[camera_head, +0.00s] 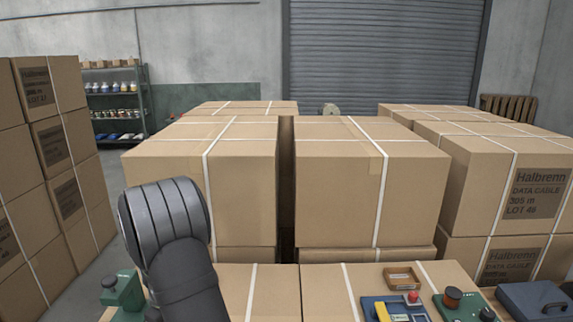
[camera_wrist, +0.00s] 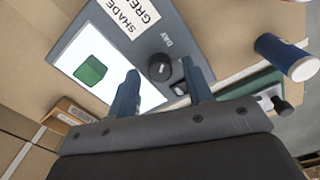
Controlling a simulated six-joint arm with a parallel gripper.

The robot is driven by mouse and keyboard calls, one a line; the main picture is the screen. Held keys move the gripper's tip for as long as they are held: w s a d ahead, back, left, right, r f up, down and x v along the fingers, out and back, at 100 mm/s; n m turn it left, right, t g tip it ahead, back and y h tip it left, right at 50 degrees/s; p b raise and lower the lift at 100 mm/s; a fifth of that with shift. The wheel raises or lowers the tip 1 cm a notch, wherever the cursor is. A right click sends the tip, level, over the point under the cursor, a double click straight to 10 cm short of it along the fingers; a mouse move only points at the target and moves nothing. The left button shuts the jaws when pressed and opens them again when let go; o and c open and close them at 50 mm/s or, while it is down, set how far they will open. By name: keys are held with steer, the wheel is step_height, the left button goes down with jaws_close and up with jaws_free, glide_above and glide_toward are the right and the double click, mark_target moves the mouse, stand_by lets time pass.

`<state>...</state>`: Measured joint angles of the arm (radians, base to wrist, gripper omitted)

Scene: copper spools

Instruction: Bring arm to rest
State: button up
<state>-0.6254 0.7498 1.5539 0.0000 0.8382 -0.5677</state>
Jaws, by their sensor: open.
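In the wrist view my gripper (camera_wrist: 161,82) is open, its two dark blue fingers apart with nothing between them. Beyond the fingers lies a grey-blue device (camera_wrist: 183,40) with a black knob (camera_wrist: 160,67), the word "DAY", and a white panel (camera_wrist: 75,62) with a green block shape on it. In the head view my arm rises at the lower left and bends at a rounded grey joint; my gripper does not show there.
Large strapped cartons (camera_head: 370,185) fill the middle, with stacks of cartons (camera_head: 45,150) at left and right. On the near carton top are a small brown tray (camera_head: 403,278), a blue panel with a red button (camera_head: 413,297) and a green base with a dark spool (camera_head: 453,297).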

step_height(320, 180, up, 17)
step_height(320, 180, down, 18)
steer(key=shift+r, duration=0.25)
steer(key=m, duration=0.3)
steer(key=shift+r, duration=0.1)
steer(key=m, duration=0.9)
steer(key=shift+m, duration=1.7)
